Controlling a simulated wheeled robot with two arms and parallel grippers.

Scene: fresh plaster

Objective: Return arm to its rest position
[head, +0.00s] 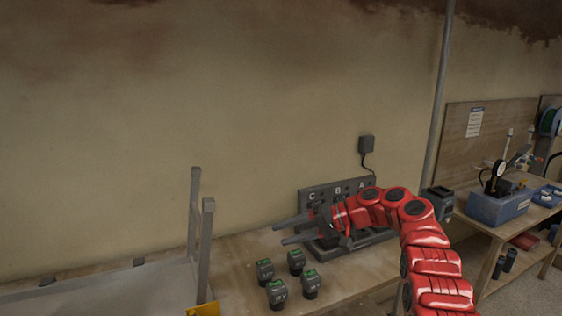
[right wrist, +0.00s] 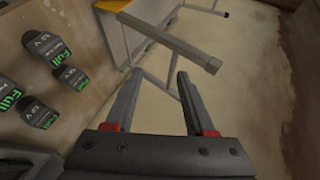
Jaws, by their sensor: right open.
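My right arm (head: 425,245) is red and reaches in from the lower right in the head view, bent over the table. Its gripper (head: 279,231) points left, in front of a dark charging station (head: 312,194) marked C, B and A, and hides part of it. In the right wrist view the same gripper (right wrist: 154,88) has its two fingers apart with nothing between them. My left gripper does not show.
Several dark batteries with green tops (head: 265,271) stand on the wooden table (head: 235,252) below the gripper; they also show in the right wrist view (right wrist: 45,45). A grey metal frame (head: 208,245) stands left. A workbench (head: 500,228) with a blue box (head: 497,208) is at right.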

